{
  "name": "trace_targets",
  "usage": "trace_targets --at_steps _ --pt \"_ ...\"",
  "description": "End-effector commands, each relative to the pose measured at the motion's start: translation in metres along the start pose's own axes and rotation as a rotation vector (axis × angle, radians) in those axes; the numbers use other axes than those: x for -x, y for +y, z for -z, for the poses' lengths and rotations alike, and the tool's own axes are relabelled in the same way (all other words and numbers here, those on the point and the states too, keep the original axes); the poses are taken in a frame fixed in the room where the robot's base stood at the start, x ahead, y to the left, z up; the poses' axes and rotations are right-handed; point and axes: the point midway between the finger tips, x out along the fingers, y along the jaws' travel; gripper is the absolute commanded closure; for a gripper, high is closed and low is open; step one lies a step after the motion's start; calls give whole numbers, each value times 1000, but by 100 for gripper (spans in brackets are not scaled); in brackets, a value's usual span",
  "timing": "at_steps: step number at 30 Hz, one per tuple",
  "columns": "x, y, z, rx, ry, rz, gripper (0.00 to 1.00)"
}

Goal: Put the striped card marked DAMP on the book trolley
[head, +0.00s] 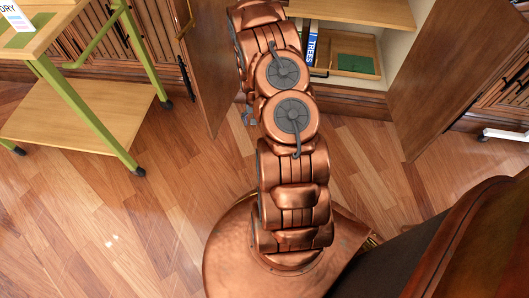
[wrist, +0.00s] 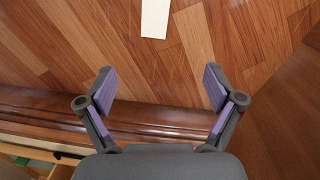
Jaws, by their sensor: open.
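The book trolley (head: 62,32) stands at the left in the head view, with a green frame, a pale wooden top and a lower shelf. A card ending in DRY (head: 14,14) lies on a green patch on its top, cut by the picture's edge. I see no card marked DAMP in either view. My gripper (wrist: 158,88) is open and empty in the wrist view, its purple pads apart above the wooden floor and a cabinet's lower edge. In the head view my arm mostly hides it.
An open cabinet (head: 345,12) holds a blue book marked TREES (head: 312,48) and a green-bottomed tray (head: 354,64). Its doors (head: 445,75) stand open on both sides. A white strip (wrist: 155,18), unclear in kind, shows over the floor. Floor between trolley and my base is clear.

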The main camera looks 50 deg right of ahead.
Motion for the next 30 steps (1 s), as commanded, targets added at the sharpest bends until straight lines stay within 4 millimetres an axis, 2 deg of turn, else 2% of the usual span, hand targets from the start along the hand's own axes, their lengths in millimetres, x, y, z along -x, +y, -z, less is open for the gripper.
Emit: trace_targets --at_steps 1,6,12,24,30 --pt "-22 6 2 -20 -1 6 8" --pt "-78 17 11 -80 17 32 8" --pt "-120 26 14 -131 29 54 8" --pt "-157 26 16 -146 38 62 8" --pt "-169 23 16 -146 37 62 8"
